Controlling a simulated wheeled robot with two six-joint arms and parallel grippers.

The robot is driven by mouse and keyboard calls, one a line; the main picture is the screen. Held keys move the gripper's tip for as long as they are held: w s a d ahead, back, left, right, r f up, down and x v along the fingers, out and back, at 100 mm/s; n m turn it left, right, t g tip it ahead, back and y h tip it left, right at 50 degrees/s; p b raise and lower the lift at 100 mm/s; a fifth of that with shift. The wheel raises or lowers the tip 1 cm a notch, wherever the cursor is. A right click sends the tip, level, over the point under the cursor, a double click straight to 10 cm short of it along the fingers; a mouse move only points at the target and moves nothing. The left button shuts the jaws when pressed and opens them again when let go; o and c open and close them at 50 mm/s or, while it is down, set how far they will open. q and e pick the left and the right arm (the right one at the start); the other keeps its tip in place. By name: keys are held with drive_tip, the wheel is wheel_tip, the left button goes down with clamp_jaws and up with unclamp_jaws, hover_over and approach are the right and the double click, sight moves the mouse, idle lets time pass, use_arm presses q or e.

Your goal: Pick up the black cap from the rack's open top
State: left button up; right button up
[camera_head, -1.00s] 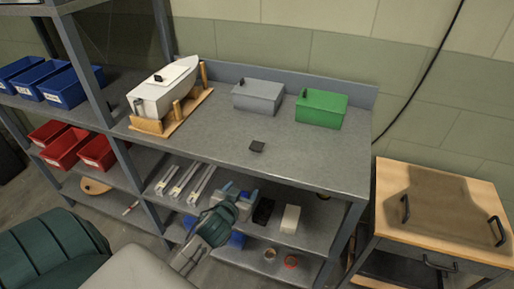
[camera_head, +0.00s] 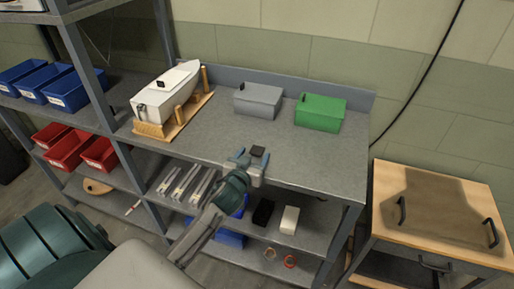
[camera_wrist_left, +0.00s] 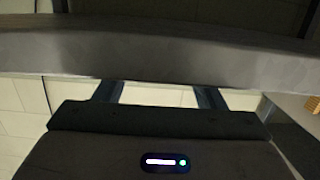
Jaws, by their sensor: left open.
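The small black cap (camera_head: 258,151) lies on the grey open top of the rack (camera_head: 320,172), near its front edge, in the head view. My left gripper (camera_head: 249,152) is open and empty at that front edge, its fingertips close to the cap and partly overlapping it in the picture. I cannot tell whether they touch it. The left wrist view shows the two spread fingers (camera_wrist_left: 158,94) with a grey rack edge (camera_wrist_left: 160,52) across them; the cap does not show there. My right gripper is not in view.
A white boat model (camera_head: 165,95) on a wooden stand, a grey box (camera_head: 257,100) and a green box (camera_head: 320,114) stand farther back on the top. The top right of the cap is clear. A wooden-topped cabinet (camera_head: 440,190) stands at right.

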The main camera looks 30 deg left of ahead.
sight(257, 152)
use_arm(q)
drive_tip(key=shift+x, duration=1.15)
drive_tip(key=shift+s, duration=0.1)
drive_tip(key=c, duration=1)
drive_tip(key=shift+c, duration=0.2)
